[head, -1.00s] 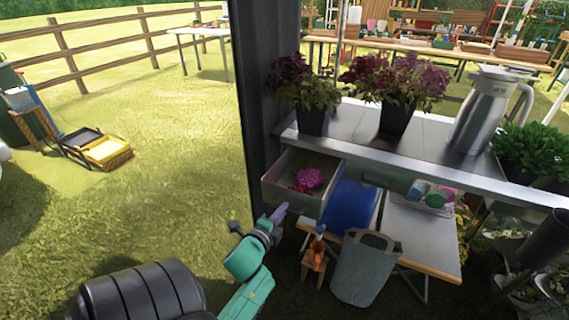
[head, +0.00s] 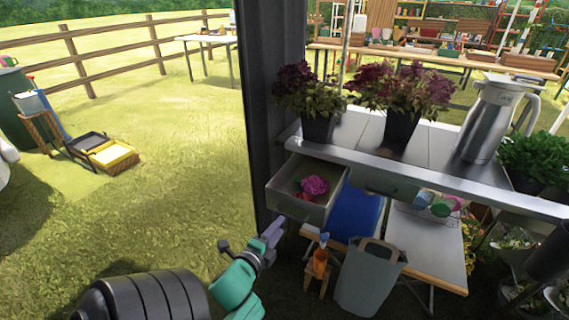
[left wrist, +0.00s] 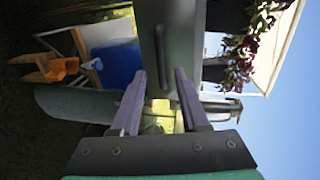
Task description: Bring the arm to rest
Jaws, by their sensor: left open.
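My left gripper (head: 272,232) is in the lower middle of the head view, with teal and black links behind it. It is apart from the open drawer (head: 290,203), to its lower left. In the left wrist view its two purple-grey fingers (left wrist: 160,85) stand apart with nothing held between them. The drawer's grey front (left wrist: 158,45) shows beyond the fingers there. A magenta flower (head: 315,185) and a smaller red thing lie in the drawer. My right gripper shows in neither view.
A metal-topped bench (head: 355,142) carries potted purple plants (head: 402,125) and a steel jug (head: 492,118). Below are a grey bag (head: 368,280), a small wooden stool holding an orange tool (head: 320,258), and a folding table (head: 428,245). A dark post (head: 262,100) stands left of the bench. Open grass lies left.

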